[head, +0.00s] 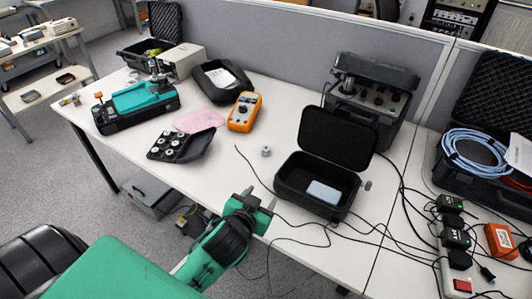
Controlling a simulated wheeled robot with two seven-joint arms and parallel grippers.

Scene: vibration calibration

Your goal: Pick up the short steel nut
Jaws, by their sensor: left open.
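A short grey metal nut (266,151) stands on the white table, left of the open black case (312,185). Another small dark grey metal piece (368,185) stands on the table just right of that case; it is too small to tell its exact shape. My left gripper (260,198) is at the front edge of the table, open, with nothing seen between its fingers. It is nearer to me than the nut and apart from it. My right gripper is not in view.
The open case holds a pale blue block (324,192). Thin black cables cross the table around it. An orange meter (244,111), a pink cloth (199,120) and a black tray of round parts (181,144) lie left of the nut. The table around the nut is mostly clear.

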